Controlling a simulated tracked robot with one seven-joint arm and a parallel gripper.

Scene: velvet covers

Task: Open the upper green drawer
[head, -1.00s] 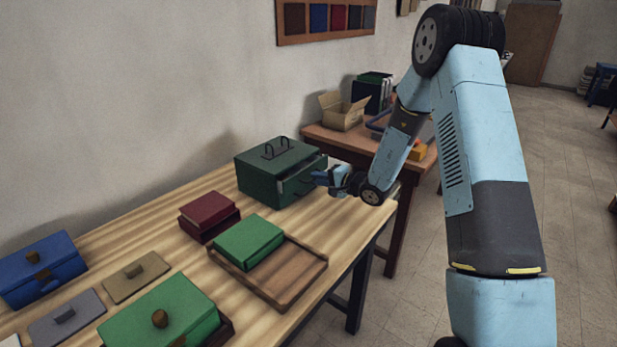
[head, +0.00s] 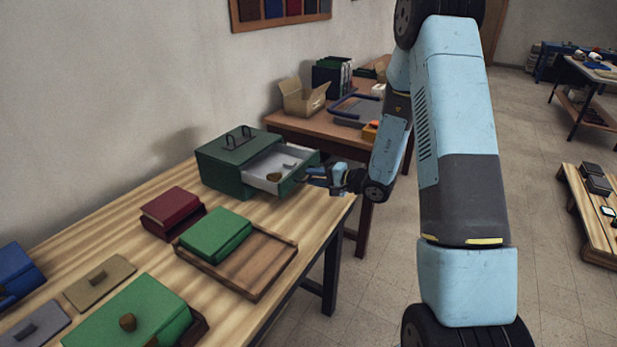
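The green drawer box (head: 222,165) stands at the far end of the striped wooden table, with two dark handles on its lid. Its upper drawer (head: 262,182) is pulled well out toward the right, showing a pale inside with a brown lump and a small light object in it. My gripper (head: 312,177) is at the drawer's green front, at the side facing away from the box. The fingers are small and partly merge with the drawer front, so I cannot tell whether they are closed on its handle.
On the table are a wooden tray (head: 252,277) with a green box (head: 215,235), a dark red box (head: 172,211), a larger green box (head: 150,312) and a blue box (head: 18,272). A second table (head: 330,137) behind holds a cardboard box (head: 302,97).

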